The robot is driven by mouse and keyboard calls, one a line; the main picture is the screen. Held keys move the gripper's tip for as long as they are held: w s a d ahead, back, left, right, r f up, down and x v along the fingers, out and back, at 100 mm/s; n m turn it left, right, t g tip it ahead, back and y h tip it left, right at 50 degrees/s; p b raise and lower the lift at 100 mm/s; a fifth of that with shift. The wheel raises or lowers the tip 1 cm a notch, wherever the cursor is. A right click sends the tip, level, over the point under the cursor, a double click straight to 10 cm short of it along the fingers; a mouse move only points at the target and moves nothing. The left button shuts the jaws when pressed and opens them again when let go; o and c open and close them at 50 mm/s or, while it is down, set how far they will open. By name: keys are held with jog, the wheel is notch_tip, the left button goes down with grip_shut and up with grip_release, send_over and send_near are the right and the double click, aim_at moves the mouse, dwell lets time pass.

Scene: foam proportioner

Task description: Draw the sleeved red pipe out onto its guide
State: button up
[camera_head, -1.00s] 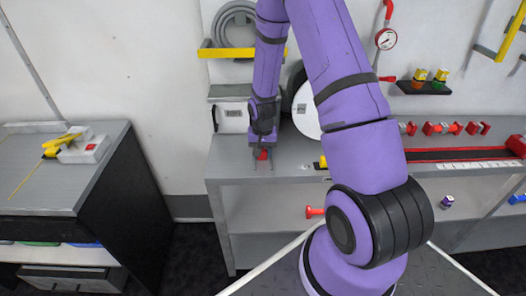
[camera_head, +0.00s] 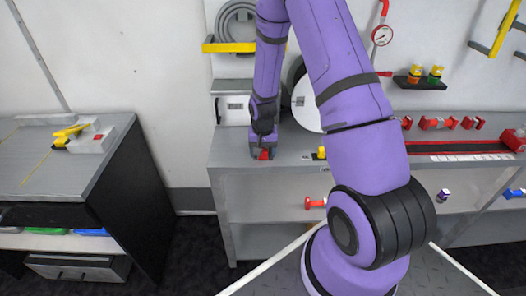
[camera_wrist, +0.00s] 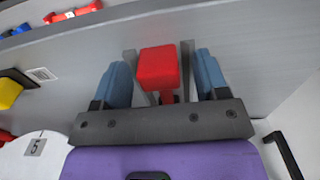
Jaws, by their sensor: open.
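My gripper (camera_wrist: 165,85) is open, its two blue-grey fingertips standing on either side of a red block-shaped end (camera_wrist: 158,67) in the wrist view. There is a gap between the red end and each finger. A short, darker red stem (camera_wrist: 167,97) shows beneath the block, and thin grey strips stand beside it. In the head view my gripper (camera_head: 263,146) is low at the left front of the grey bench, with the red piece (camera_head: 264,154) showing at its tip. The rest of the pipe, its sleeve and its guide cannot be made out.
The grey bench top (camera_head: 233,148) is clear left of my gripper. A white disc (camera_head: 305,104) stands behind it, and a yellow block (camera_head: 321,153) sits to its right. Farther right are red fittings (camera_head: 430,123) and a long red tray (camera_head: 455,147). A yellow bar (camera_head: 229,48) juts from the wall above.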

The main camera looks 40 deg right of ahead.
notch_tip(320, 180, up, 11)
dwell(0.8)
jog(key=shift+f, duration=0.1)
dwell(0.4)
jog(key=s+a+r+n+t, duration=0.1)
jog(key=s+a+r, duration=0.15)
jog(key=r, duration=0.45)
jog(key=s+a+r+n+t, duration=0.1)
jog(key=s+a+r, duration=0.15)
jog(key=r, duration=0.45)
jog(key=s+a+r+n+t, duration=0.1)
jog(key=s+a+r, duration=0.15)
jog(key=r, duration=0.45)
jog(key=s+a+r+n+t, duration=0.1)
jog(key=s+a+r+n, duration=0.1)
jog(key=s+r, duration=0.3)
jog(key=s+a+r+n+t, duration=0.1)
jog(key=s+r, duration=0.4)
jog(key=s, duration=0.8)
jog(key=shift+s+a+r+n, duration=0.2)
jog(key=shift+a+n, duration=0.2)
jog(key=shift+a, duration=0.15)
